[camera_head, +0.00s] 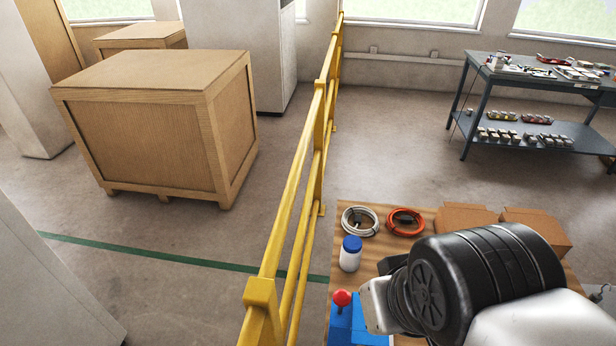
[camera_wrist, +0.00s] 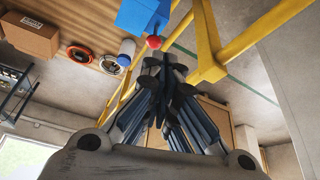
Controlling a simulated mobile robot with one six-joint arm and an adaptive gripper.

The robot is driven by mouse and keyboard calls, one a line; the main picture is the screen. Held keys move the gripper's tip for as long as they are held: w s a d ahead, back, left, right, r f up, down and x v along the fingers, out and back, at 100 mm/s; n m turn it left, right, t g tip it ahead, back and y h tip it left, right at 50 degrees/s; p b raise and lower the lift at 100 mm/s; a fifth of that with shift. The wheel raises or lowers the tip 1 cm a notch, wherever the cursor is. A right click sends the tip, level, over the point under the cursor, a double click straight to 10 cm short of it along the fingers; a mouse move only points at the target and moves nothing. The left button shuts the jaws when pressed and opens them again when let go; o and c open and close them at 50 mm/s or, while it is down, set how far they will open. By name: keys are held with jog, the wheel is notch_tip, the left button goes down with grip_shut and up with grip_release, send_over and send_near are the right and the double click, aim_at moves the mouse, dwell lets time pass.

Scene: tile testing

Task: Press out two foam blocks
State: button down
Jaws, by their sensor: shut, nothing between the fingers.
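A blue device (camera_head: 352,328) with a red ball knob (camera_head: 342,298) stands on the wooden table (camera_head: 332,262) at the bottom of the head view. The blue device (camera_wrist: 143,14) and its red knob (camera_wrist: 153,42) also show at the top of the wrist view. My gripper (camera_wrist: 163,66) is shut and empty. In the wrist view its fingertips appear just below the red knob; whether they touch it I cannot tell. My arm hides the gripper and part of the table in the head view. I cannot make out any foam blocks.
A white cable coil (camera_head: 360,221), an orange coil (camera_head: 405,222), a white bottle with blue lid (camera_head: 351,254) and cardboard boxes (camera_head: 466,216) stand on the table. A yellow railing (camera_head: 301,190) runs along its left. A wooden crate (camera_head: 160,130) stands beyond the railing; a workbench (camera_head: 540,80) is at the back right.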

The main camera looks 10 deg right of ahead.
jog(key=n+g+h+p, duration=0.1)
jog(key=n+g+p, duration=0.4)
jog(key=n+p, duration=0.8)
send_over(343, 296)
jog(key=a+b, duration=0.1)
jog(key=b, duration=0.1)
notch_tip(343, 296, down, 13)
jog(key=n, duration=0.2)
jog(key=shift+w+a+r, duration=0.1)
jog(key=shift+w+r, duration=0.05)
jog(key=f+b, duration=0.6)
jog(key=f, duration=0.1)
jog(key=shift+d+b, duration=0.35)
